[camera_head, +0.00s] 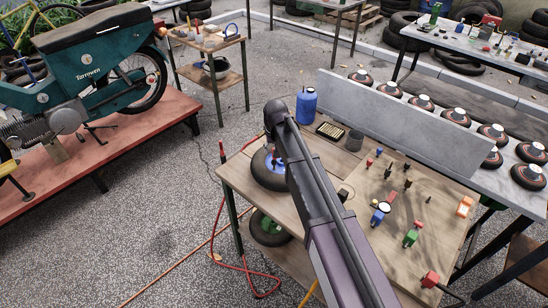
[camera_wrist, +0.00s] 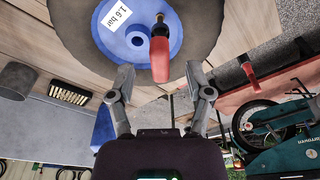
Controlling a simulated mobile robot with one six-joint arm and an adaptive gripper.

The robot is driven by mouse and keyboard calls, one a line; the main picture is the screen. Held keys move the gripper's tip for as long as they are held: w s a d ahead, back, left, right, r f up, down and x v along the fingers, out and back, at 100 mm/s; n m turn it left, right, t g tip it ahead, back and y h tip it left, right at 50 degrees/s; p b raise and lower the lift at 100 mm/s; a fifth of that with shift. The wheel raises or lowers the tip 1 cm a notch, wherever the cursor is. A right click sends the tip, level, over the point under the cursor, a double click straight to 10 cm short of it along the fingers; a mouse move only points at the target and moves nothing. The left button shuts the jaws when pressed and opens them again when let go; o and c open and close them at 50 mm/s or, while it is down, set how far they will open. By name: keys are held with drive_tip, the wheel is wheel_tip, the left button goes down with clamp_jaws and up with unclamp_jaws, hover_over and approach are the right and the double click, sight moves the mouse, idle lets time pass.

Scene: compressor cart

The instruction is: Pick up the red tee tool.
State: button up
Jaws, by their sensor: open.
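A red handle (camera_wrist: 160,58), seemingly the red tee tool, stands over the blue hub (camera_wrist: 172,38) of a tyre in the wrist view. It also shows in the head view as a small red upright (camera_head: 277,152) beside my arm. My gripper (camera_wrist: 160,76) is open, with one finger on each side of the handle's near end and gaps on both sides. I cannot tell whether the handle is at fingertip depth. A label reading 1.6 bar lies on the hub. In the head view my arm hides the fingers.
The tyre (camera_head: 265,172) lies on the wooden cart top (camera_head: 240,187). A blue canister (camera_head: 306,106), a dark cup (camera_head: 354,140) and several small coloured tools stand to the right. Another red upright (camera_head: 221,149) rises at the cart's left corner, and shows in the wrist view (camera_wrist: 249,71).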

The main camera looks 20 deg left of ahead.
drive_tip(key=shift+w+a+f+b, duration=0.1)
drive_tip(key=shift+w+f+b, duration=0.1)
drive_tip(key=shift+f+b, duration=0.2)
drive_tip(key=shift+w+a+f+b, duration=0.15)
drive_tip(key=shift+f+b, duration=0.1)
drive_tip(key=shift+f, duration=0.25)
drive_tip(key=shift+w+f+b, duration=0.15)
drive_tip(key=shift+f+b, duration=0.85)
clamp_jaws()
